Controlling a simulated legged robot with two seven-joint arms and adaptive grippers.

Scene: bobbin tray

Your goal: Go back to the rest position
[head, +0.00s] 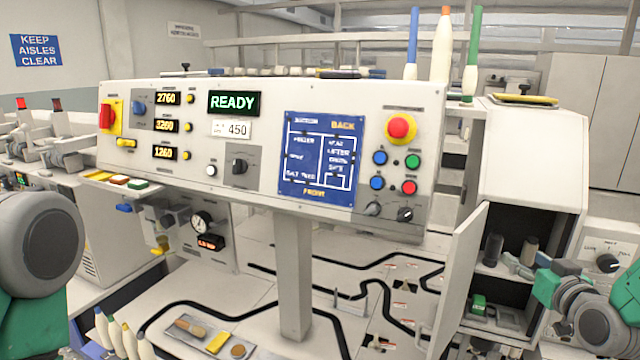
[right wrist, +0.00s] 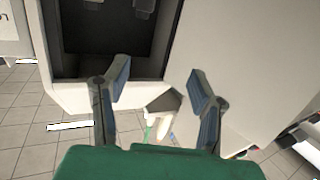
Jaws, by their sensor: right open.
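My right gripper (head: 537,265) is at the right of the head view, in front of the open white cabinet (head: 530,150). In the right wrist view the right gripper (right wrist: 158,92) has its two blue-grey fingers spread apart, with nothing between them. The cabinet's dark opening (right wrist: 105,65) is ahead of the left finger, and its pale side wall (right wrist: 235,55) is on the right. At the left edge of the head view a grey and green part of my left arm shows; the left gripper is out of view.
A control panel (head: 270,105) reading READY stands on a post (head: 293,280) in the middle. The cabinet's open door (head: 460,275) is left of my right gripper. Spools (head: 130,340) and a small tray (head: 171,332) are at the lower left. Tall cones (head: 441,45) rise behind the panel.

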